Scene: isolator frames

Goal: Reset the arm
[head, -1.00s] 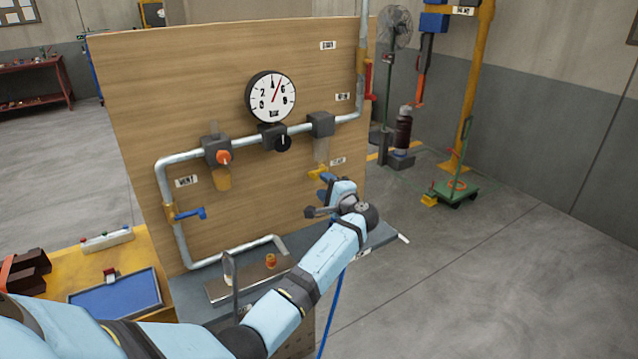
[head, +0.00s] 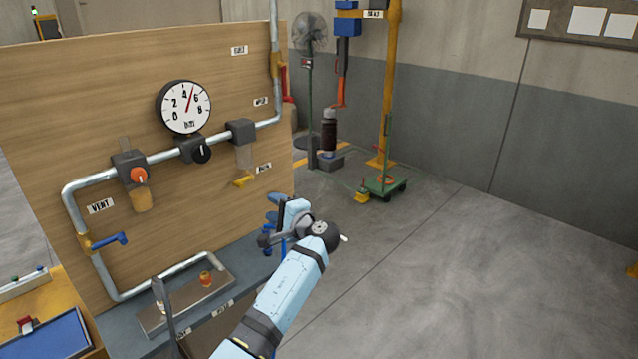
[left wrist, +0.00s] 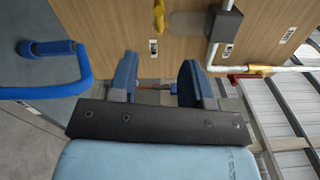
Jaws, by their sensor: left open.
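My left arm reaches up from the bottom of the head view. Its gripper (head: 276,215) is in front of the lower right part of the wooden panel, partly hidden behind my own wrist. In the left wrist view the two blue fingers (left wrist: 158,80) stand apart with nothing between them. My right gripper is in neither view.
A grey bench ledge (head: 225,310) runs below. A green cart (head: 385,186) stands behind; the floor at right is clear.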

